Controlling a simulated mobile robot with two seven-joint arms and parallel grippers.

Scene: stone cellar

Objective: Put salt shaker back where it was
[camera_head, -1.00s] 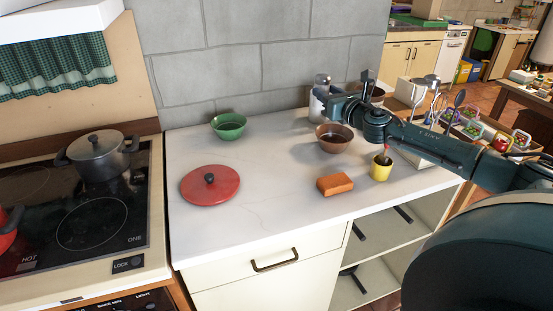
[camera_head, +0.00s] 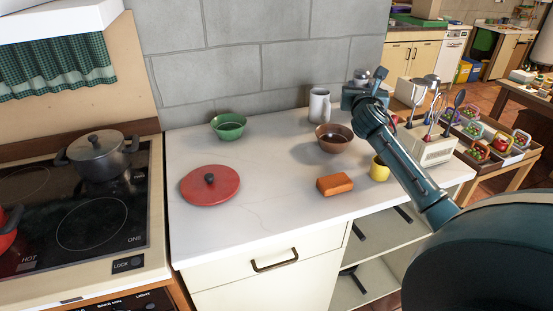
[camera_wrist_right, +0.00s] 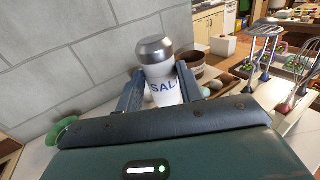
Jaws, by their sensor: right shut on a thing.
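The salt shaker (camera_wrist_right: 162,88) is white with a grey metal cap and the letters "SAL" showing. In the wrist view it stands between the two fingers of my right gripper (camera_wrist_right: 160,94), which is shut on it. In the head view only the shaker's cap (camera_head: 361,77) shows above my right gripper (camera_head: 360,92), at the back right of the white counter (camera_head: 250,165). The gripper hides the shaker's lower part, so I cannot tell if it touches the counter. My left gripper is not in view.
A white jug (camera_head: 319,105) stands left of my right gripper. A brown bowl (camera_head: 334,146), yellow cup (camera_head: 379,172) and orange block (camera_head: 334,185) lie nearer. A utensil holder (camera_head: 432,150) is to the right. The counter's middle, between green bowl (camera_head: 228,133) and red lid (camera_head: 209,193), is clear.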

